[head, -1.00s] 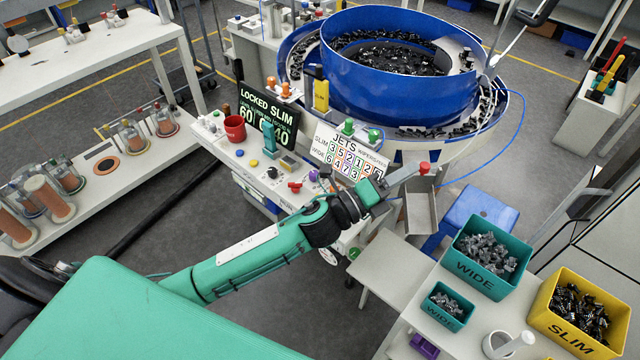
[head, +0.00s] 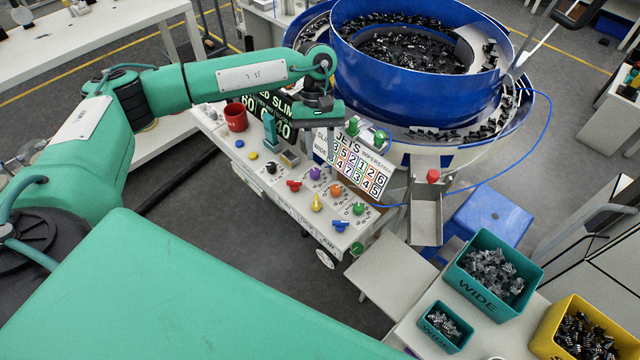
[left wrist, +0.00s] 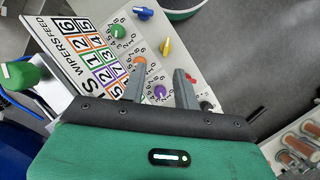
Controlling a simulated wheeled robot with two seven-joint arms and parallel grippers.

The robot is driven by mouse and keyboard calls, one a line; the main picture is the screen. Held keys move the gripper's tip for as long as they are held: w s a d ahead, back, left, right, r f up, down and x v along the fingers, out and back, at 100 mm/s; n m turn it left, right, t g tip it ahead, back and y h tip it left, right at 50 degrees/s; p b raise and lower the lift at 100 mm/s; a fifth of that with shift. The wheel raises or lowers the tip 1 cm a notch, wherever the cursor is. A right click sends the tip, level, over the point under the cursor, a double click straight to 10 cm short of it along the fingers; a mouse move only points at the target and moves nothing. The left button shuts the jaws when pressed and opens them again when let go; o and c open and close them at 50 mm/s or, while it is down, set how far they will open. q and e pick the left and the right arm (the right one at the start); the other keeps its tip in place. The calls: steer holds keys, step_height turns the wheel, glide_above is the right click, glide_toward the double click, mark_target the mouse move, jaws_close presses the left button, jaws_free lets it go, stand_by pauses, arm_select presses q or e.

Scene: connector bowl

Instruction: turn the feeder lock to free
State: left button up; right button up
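The feeder's control panel carries several coloured knobs: black (head: 271,168), red (head: 294,185), purple (head: 315,173), orange (head: 336,191), yellow (head: 316,204), green (head: 358,208) and blue (head: 340,226). I cannot tell which is the feeder lock. The dark display (head: 283,128) is partly hidden by my arm; "ED SLIM" still shows. My left gripper (head: 332,150) hangs above the panel beside the JETS card. In the left wrist view its fingers (left wrist: 158,72) are apart and empty, with the purple knob (left wrist: 160,92) beyond them. My right gripper is not in view.
The blue bowl feeder (head: 410,80) stands behind the panel. The JETS card (head: 358,165), a red cup (head: 236,117) and a teal upright part (head: 270,132) stand close to the knobs. Teal WIDE bins (head: 490,300) and a yellow SLIM bin (head: 545,335) are at right.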

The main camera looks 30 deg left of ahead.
arm_select(q)
steer(key=a, duration=0.1)
steer(key=p, duration=0.5)
glide_toward(316, 198)
steer(key=shift+y, duration=0.3)
steer(key=x, duration=0.6)
steer(key=shift+d+f, duration=0.25)
steer(key=shift+d, duration=0.1)
steer(key=shift+s+d+f+p, duration=0.1)
steer(key=shift+s+f+p, duration=0.2)
steer(key=shift+f, duration=0.35)
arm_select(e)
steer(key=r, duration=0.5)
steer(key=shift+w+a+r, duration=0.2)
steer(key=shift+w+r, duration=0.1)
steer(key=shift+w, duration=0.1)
arm_select(q)
jaws_close()
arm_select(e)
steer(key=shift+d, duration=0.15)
